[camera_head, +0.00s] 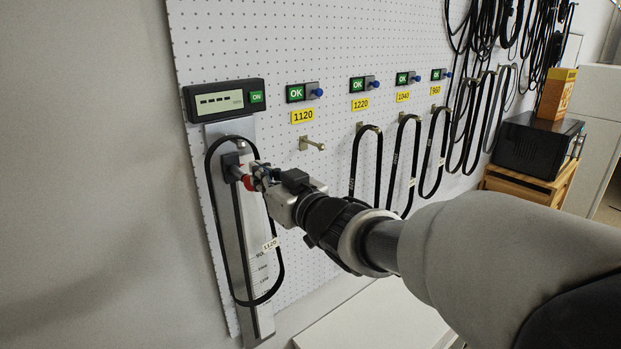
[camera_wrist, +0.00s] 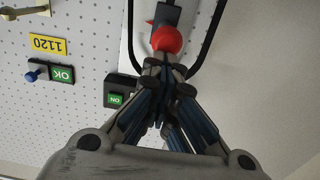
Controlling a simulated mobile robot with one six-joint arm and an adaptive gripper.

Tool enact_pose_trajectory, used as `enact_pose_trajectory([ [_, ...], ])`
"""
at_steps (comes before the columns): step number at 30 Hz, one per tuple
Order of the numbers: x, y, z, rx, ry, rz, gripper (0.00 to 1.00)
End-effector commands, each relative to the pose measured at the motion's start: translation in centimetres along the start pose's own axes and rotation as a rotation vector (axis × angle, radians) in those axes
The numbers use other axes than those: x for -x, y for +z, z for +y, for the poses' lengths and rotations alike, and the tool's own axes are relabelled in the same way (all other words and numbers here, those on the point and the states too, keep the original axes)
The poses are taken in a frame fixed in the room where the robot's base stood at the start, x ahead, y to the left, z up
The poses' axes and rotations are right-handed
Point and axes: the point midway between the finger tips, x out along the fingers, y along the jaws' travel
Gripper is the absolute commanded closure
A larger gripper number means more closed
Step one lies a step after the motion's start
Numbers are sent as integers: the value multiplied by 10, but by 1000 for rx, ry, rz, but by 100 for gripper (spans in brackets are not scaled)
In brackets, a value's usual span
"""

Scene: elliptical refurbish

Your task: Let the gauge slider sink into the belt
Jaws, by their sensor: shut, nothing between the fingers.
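The gauge (camera_head: 240,235) is a tall metal scale on the pegboard, with a display unit (camera_head: 224,99) on top. A black belt (camera_head: 281,270) tagged 1120 hangs in a long loop over its face, from near a top pin (camera_head: 240,145) to low on the scale. The dark gauge slider (camera_head: 231,160) with its red knob (camera_head: 248,182) sits high inside the loop, well above the belt's lower bend. My gripper (camera_head: 262,176) is shut and empty right at the knob. In the wrist view its fingertips (camera_wrist: 160,66) are just beside the red knob (camera_wrist: 167,39); contact is unclear.
An empty peg (camera_head: 312,144) is right of the gauge under the 1120 label (camera_head: 303,116). Several belts (camera_head: 366,165) hang on pegs farther right, behind my arm. A black box (camera_head: 535,145) stands on a wooden stand. The wall left of the gauge is clear.

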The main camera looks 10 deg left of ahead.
Motion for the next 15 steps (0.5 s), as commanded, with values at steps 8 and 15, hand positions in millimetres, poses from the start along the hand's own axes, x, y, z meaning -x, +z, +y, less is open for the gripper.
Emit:
enact_pose_trajectory([
  [8,-5,-6,-4,5,-12,35,100],
  [15,-7,20,-4,9,-13,29,100],
])
